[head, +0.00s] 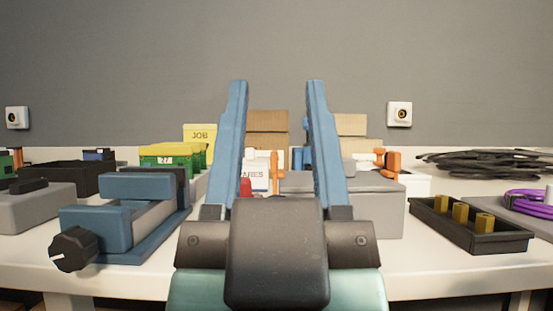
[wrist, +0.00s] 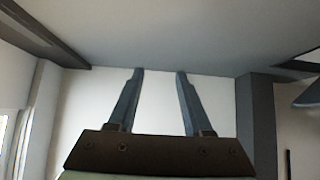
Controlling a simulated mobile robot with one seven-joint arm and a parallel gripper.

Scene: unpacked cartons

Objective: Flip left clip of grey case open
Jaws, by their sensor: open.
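The grey case (head: 377,212) stands on the table in the middle of the head view, largely hidden behind my gripper. An orange upright piece (head: 275,168), which looks like its left clip, shows between my fingers. A second orange clip-like piece (head: 392,160) stands at the right. Whether each clip is latched is hard to tell. My gripper (head: 276,84) is open and empty, in front of the case with fingers pointing up. In the wrist view my gripper (wrist: 160,71) is also open, against bare wall and ceiling; no case shows there.
A blue vise-like clamp (head: 115,225) with a dark knob stands left, near a grey box (head: 35,208). A black tray (head: 470,228) with brass pieces and a purple cable coil (head: 528,203) lie right. Green-yellow bins (head: 170,158) and cardboard boxes (head: 268,124) stand behind.

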